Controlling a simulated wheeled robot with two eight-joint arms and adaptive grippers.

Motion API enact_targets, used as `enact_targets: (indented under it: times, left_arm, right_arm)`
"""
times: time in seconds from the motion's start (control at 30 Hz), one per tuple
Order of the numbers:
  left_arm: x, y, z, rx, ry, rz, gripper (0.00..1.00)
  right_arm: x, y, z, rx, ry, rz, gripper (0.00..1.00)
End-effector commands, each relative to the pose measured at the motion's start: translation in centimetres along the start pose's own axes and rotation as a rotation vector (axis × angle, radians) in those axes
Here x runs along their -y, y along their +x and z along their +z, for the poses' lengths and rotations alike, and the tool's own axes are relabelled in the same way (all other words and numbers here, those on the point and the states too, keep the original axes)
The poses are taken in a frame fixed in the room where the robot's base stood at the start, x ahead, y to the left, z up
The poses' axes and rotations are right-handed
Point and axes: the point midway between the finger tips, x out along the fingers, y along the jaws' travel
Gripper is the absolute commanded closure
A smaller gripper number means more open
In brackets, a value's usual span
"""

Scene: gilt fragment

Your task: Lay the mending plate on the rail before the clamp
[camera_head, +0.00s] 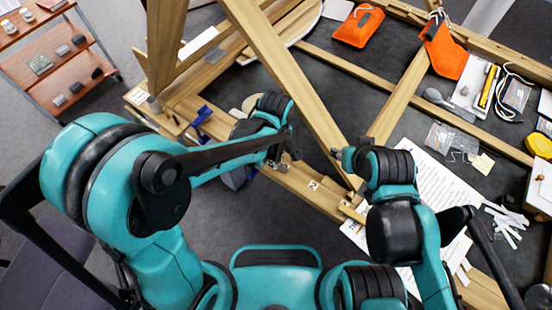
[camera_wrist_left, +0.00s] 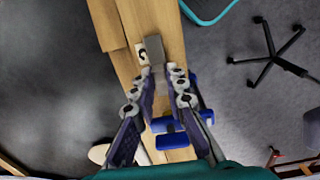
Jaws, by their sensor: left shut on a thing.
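The mending plate (camera_wrist_left: 153,49) is a small grey metal piece at my left fingertips in the left wrist view. My left gripper (camera_wrist_left: 159,75) is shut on its near end. The plate shows over the wooden rail (camera_wrist_left: 158,22), beside a pale label marked with a dark letter. I cannot tell whether it touches the rail. A blue clamp (camera_wrist_left: 178,132) shows at the rail, behind the fingers. In the head view my left gripper (camera_head: 277,157) is over the rail (camera_head: 290,178), and the plate cannot be made out. My right gripper (camera_head: 343,157) is by a diagonal beam; its fingers are unclear.
A diagonal wooden beam (camera_head: 290,80) rises between my two grippers. Blue clamp parts (camera_head: 202,118) show at the frame's left. Printed sheets (camera_head: 430,190), paper strips and orange pouches (camera_head: 357,26) lie to the right and back. A shelf cart (camera_head: 60,62) stands at far left.

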Motion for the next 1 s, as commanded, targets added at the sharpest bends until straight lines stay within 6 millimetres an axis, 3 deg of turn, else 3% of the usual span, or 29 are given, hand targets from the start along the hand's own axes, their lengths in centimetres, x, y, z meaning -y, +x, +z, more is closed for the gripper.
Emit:
enact_targets:
  times: [0.13,0.17,0.2,0.23,0.63,1.0]
  left_arm:
    - [0.0,0.5,0.0,0.0,0.0,0.0,1.0]
    - [0.0,0.3,0.0,0.0,0.0,0.0,0.79]
    - [0.0,0.3,0.0,0.0,0.0,0.0,0.69]
    - [0.0,0.3,0.0,0.0,0.0,0.0,0.66]
    - [0.0,-0.6,0.0,0.0,0.0,0.0,0.66]
    - [0.0,-8.4,0.0,0.0,0.0,0.0,0.66]
  right_arm:
    - [0.0,0.4,0.3,0.0,0.0,0.0,0.6]
    - [0.0,0.3,0.2,0.0,0.0,0.0,0.6]
    - [0.0,0.2,0.2,0.0,0.0,0.0,0.6]
    - [0.0,0.2,0.2,0.0,0.0,0.0,0.6]
    - [0.0,-0.2,-0.2,0.0,0.0,0.0,0.6]
    - [0.0,-2.4,-1.7,0.0,0.0,0.0,0.6]
